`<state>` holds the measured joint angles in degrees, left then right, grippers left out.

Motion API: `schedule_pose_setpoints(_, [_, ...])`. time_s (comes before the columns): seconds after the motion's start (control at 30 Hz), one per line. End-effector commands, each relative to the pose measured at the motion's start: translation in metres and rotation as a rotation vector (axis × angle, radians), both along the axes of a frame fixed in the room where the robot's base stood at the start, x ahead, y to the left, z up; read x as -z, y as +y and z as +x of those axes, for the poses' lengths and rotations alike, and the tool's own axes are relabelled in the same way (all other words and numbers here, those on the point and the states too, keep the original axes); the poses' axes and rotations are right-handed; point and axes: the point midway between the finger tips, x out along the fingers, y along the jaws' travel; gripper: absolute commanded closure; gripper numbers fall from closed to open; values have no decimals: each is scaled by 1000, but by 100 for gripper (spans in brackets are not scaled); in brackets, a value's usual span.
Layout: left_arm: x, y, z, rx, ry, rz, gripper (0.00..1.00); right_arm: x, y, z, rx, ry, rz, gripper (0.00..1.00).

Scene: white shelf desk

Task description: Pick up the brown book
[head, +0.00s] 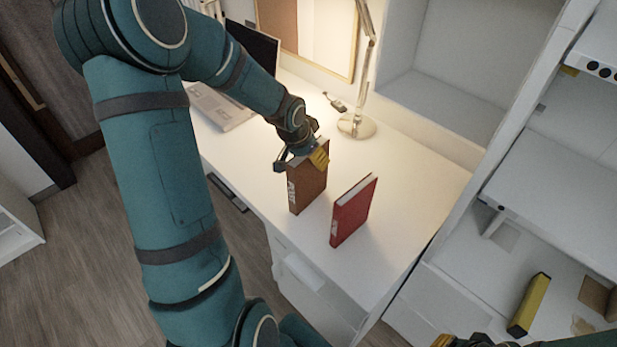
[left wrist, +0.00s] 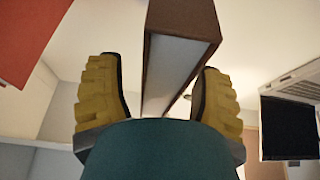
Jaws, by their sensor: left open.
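The brown book (head: 307,186) stands upright on the white desk, with a white label on its spine. My left gripper (head: 304,158) is at the top of the brown book, coming from above. In the left wrist view the brown book (left wrist: 180,50) rises between the two yellow fingers of my left gripper (left wrist: 160,95), which is open. Gaps show on both sides of the book. Part of my right gripper (head: 460,341) shows at the bottom edge of the head view; its fingers are mostly cut off.
A red book (head: 353,211) stands upright just right of the brown book and shows in the left wrist view (left wrist: 28,35). A desk lamp (head: 357,126) and a laptop (head: 222,108) are behind. A yellow-black object (head: 529,305) lies on the right shelf. The desk's right part is clear.

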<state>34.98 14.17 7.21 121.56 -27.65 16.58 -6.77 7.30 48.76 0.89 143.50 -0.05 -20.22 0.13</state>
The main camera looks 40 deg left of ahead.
Motion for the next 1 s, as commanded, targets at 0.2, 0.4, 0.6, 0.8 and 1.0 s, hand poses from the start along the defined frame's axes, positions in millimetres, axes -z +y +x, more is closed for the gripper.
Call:
schedule_pose_setpoints(0.2, [0, 0, 0, 0, 0, 0, 49, 0, 0, 0, 0, 0, 0, 100])
schedule_pose_setpoints(0.4, [0, 0, 0, 0, 0, 0, 100, 0, 0, 0, 0, 0, 0, 100])
schedule_pose_setpoints(0.6, [-1, 0, 1, 1, -2, 0, 100, 0, 0, 0, 0, 0, 0, 100])
schedule_pose_setpoints(0.8, [-1, 0, 0, 1, -1, 0, 100, -1, 0, 0, 0, 0, 0, 100])
schedule_pose_setpoints(1.0, [-21, 1, 1, 0, -5, 3, 100, -11, 0, -1, -1, 2, 0, 100])
